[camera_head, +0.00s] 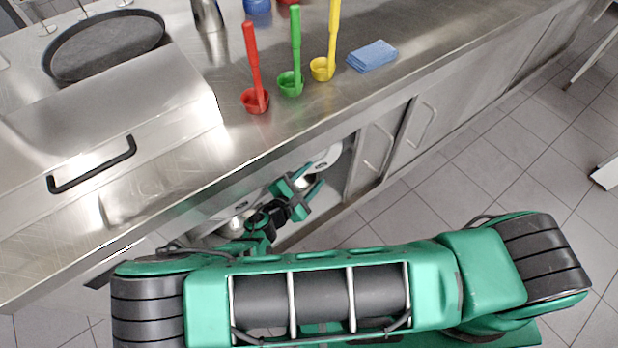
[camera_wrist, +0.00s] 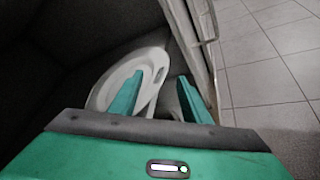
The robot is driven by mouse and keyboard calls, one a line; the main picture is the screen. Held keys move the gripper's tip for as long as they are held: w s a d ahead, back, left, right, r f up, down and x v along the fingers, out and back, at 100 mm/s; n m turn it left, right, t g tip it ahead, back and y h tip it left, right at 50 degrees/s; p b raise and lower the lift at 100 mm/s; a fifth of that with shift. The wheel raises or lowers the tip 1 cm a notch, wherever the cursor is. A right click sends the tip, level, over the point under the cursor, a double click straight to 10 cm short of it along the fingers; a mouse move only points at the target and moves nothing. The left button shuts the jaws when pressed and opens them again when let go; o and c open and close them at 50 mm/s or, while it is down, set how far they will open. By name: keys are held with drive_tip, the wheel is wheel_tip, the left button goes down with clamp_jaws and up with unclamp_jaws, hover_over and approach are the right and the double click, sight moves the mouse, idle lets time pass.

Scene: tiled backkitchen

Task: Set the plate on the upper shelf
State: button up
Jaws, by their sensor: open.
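A white, rounded, plate-like thing (camera_wrist: 112,84) lies ahead of my gripper (camera_wrist: 160,77) in the wrist view, inside a dark cabinet. My gripper is open. Its left finger overlaps the white thing in the picture, and its right finger is just past its right edge; I cannot tell whether they touch. In the head view my gripper (camera_head: 316,178) reaches into the open cabinet under the counter. A white piece (camera_head: 326,157) with a dark oval mark shows just beyond the fingers. The shelves are mostly hidden by the counter and my arm.
The steel counter (camera_head: 340,100) overhangs the opening and carries red (camera_head: 255,100), green (camera_head: 290,83) and yellow (camera_head: 322,68) ladles and blue cloths (camera_head: 372,56). A cabinet door (camera_head: 377,150) bounds the opening at the right. The tiled floor (camera_head: 480,170) is clear there.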

sight(327, 161)
drive_tip(key=x, duration=0.9)
clamp_jaws()
